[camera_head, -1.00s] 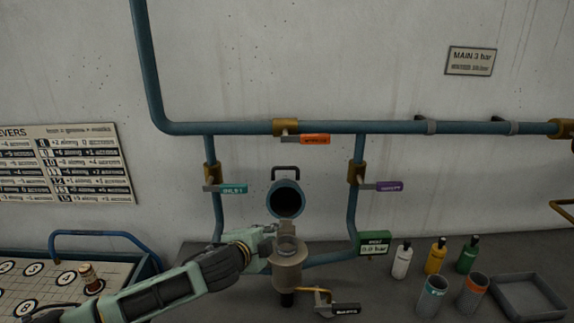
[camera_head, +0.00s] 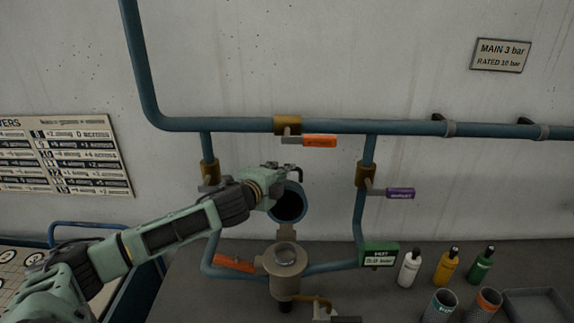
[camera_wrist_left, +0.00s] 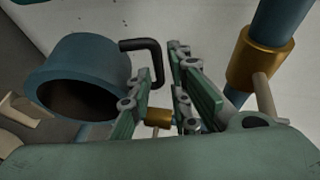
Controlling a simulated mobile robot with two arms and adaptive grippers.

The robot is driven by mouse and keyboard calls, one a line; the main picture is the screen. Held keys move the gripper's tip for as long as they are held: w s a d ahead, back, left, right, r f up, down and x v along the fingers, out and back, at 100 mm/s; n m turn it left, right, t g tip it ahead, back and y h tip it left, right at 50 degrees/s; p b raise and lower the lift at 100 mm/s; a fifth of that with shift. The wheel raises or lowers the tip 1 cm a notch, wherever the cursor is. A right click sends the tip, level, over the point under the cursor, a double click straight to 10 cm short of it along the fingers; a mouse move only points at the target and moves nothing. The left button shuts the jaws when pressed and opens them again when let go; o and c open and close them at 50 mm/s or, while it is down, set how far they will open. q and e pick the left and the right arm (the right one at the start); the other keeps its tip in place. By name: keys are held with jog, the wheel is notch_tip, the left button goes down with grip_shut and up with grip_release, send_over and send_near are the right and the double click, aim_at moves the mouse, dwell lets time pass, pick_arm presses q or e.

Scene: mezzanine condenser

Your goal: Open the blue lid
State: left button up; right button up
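The blue lid (camera_head: 289,203) is a short hollow blue cylinder with a black handle (camera_head: 299,173). In the head view it stands tilted up behind the round tan vessel (camera_head: 286,262), its dark hollow facing me and the vessel's top uncovered. In the left wrist view the lid (camera_wrist_left: 82,75) is at left, its handle (camera_wrist_left: 155,55) reaching toward my fingers. My left gripper (camera_head: 284,174) is at the lid's upper left, beside the handle. In the wrist view its fingers (camera_wrist_left: 163,78) are apart, with the handle beside the left finger; contact is unclear. My right gripper is out of view.
Blue pipes with brass valves run around the lid, with orange (camera_head: 319,141) and purple (camera_head: 400,193) levers. A green gauge (camera_head: 378,255) sits right of the vessel. Bottles (camera_head: 446,268), cups (camera_head: 440,305) and a grey tray (camera_head: 535,305) stand at right.

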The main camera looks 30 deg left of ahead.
aim_at(286, 181)
pick_arm(q)
jog(key=p+x, duration=0.1)
jog(key=x, duration=0.3)
jog(key=shift+w, duration=0.15)
jog(key=shift+w+f, duration=0.2)
jog(key=shift+w, duration=0.2)
grip_shut()
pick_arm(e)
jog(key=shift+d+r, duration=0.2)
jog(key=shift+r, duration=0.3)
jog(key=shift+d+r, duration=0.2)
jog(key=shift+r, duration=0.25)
pick_arm(q)
jog(key=shift+f, duration=0.1)
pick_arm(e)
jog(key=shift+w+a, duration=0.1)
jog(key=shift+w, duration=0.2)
